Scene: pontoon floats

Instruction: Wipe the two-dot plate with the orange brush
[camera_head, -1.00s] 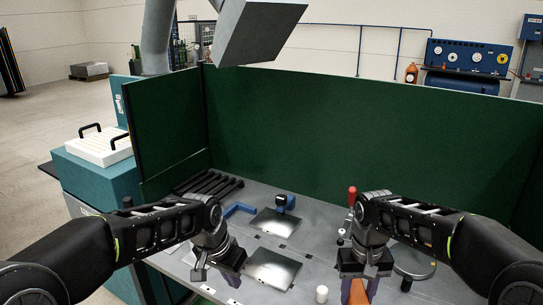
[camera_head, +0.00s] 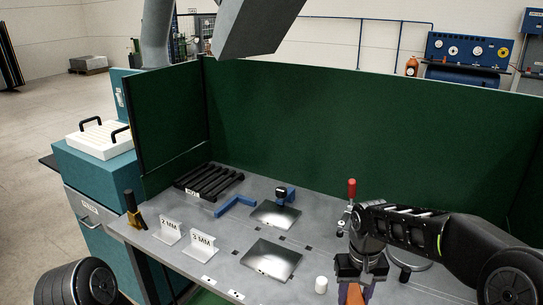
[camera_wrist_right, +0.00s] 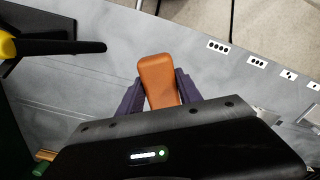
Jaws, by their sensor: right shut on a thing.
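My right gripper (camera_head: 353,287) is low over the front right of the bench, shut on the orange brush. In the right wrist view the orange brush (camera_wrist_right: 158,80) sits between the purple fingers of my right gripper (camera_wrist_right: 160,86); its lower part is hidden behind the gripper body. Two shiny metal plates lie flat on the bench, a near plate (camera_head: 270,260) and a far plate (camera_head: 276,215), both left of the gripper and apart from it. I cannot read which carries two dots. My left gripper is out of view.
A white cylinder (camera_head: 321,285) stands just left of my right gripper. A red-handled clamp (camera_head: 352,190) stands behind it. Signs for 2 MM (camera_head: 168,232) and 3 MM (camera_head: 203,243) are on the left. Dot labels (camera_wrist_right: 217,46) show in the wrist view. A green screen (camera_head: 290,120) closes the back.

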